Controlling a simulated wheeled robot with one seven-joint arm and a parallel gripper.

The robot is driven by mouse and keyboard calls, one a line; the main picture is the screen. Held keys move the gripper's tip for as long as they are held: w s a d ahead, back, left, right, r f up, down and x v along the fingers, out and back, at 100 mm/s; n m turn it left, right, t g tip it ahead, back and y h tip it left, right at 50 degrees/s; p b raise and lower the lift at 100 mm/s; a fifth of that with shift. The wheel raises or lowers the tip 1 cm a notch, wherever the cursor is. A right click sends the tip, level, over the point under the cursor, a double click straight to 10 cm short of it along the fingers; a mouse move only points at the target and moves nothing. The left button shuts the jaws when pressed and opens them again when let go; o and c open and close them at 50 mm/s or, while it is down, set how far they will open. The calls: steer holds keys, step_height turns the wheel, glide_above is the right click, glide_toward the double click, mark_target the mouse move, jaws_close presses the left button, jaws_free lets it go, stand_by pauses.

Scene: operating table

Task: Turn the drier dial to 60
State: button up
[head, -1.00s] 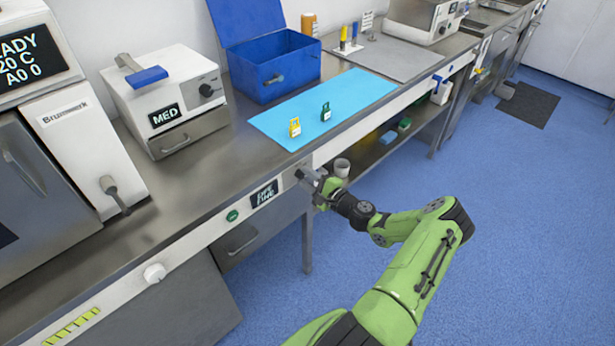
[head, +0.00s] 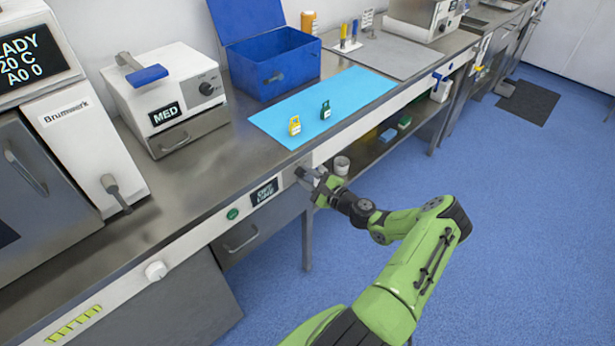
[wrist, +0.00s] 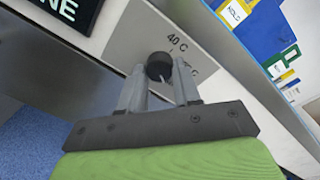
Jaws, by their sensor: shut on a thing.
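The drier dial is a dark round knob (wrist: 157,64) on the grey front panel (wrist: 140,38), seen in the wrist view. A "40 C" mark (wrist: 177,41) is printed above and right of it; a second mark ending in "C" (wrist: 194,71) is partly hidden by a finger. My gripper (wrist: 164,80) is shut on the knob, one finger on each side. A pale line shows on the knob between the fingers. In the head view my gripper (head: 308,180) is at the bench's front panel and hides most of the dial.
A dark display (head: 264,192) and green button (head: 232,214) are left of my gripper on the bench front. A blue mat (head: 350,97) with yellow (head: 295,126) and green (head: 325,110) tags lies above.

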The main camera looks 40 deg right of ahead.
steer(key=o, duration=1.1)
steer(key=shift+c, duration=0.2)
steer(key=s+p, duration=0.1)
steer(key=s, duration=1.4)
steer(key=shift+s+d+r, duration=0.35)
steer(key=shift+d, duration=0.05)
steer(key=w+a+r+n+g+y+p, duration=0.1)
steer(key=w+a+r+n+g+y, duration=0.15)
steer(key=a+r+n+g, duration=0.55)
steer(key=w+a+r+n+g+y+p, duration=0.1)
steer(key=w+a+r+n+g+y, duration=0.3)
steer(key=a+n, duration=0.65)
steer(key=s+a+r+n+h, duration=0.3)
steer(key=s+a+r, duration=0.3)
steer(key=s+r, duration=0.2)
steer(key=s+a+r+n+h+p, duration=0.1)
steer(key=s+a+r+n+h, duration=0.3)
steer(key=s+a+r, duration=0.3)
steer(key=v, duration=0.2)
steer(key=shift+s+r, duration=0.15)
steer(key=shift+s, duration=0.25)
